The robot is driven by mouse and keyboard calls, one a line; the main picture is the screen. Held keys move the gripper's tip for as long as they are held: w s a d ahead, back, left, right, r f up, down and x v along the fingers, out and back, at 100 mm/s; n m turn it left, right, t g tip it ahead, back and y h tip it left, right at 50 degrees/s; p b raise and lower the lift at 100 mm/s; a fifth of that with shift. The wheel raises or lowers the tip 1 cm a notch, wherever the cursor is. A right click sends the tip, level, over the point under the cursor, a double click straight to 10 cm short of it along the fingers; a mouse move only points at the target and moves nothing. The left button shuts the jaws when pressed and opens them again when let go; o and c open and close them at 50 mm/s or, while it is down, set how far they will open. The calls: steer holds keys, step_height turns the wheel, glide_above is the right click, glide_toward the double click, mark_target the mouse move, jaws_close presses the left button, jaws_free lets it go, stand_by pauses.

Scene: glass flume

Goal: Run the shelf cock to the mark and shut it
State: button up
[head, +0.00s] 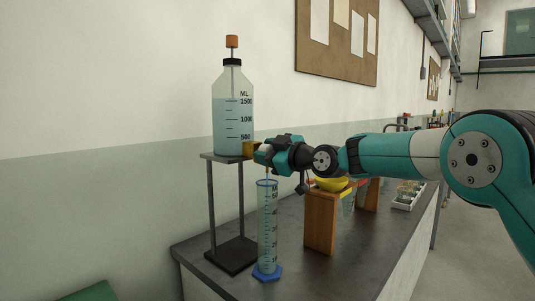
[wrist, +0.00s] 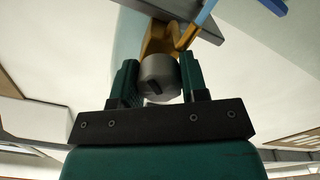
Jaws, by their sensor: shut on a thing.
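A clear bottle (head: 232,125) with a black cap and a scale marked ML 500 to 1500 stands on a dark raised shelf (head: 208,155). Its pale blue liquid reaches a little below the 1500 mark. A brass cock (head: 249,148) projects from the bottle's lower right. My gripper (head: 261,155) is at the cock; in the wrist view its jaws are shut on a round grey knob (wrist: 158,78) with a dark mark, in front of the brass body (wrist: 163,40). A measuring cylinder (head: 268,225) with a blue foot stands upright below. Its liquid level and any stream are unclear.
A white tray (head: 404,200) lies farther along the dark bench (head: 350,270). The bench front is mostly clear. A pinboard (head: 337,40) hangs on the wall.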

steer(key=o, duration=0.9)
steer(key=b+v, duration=0.5)
steer(key=v, duration=1.2)
steer(key=shift+s+b, duration=0.25)
steer(key=shift+b, duration=0.15)
steer(key=shift+d, duration=0.15)
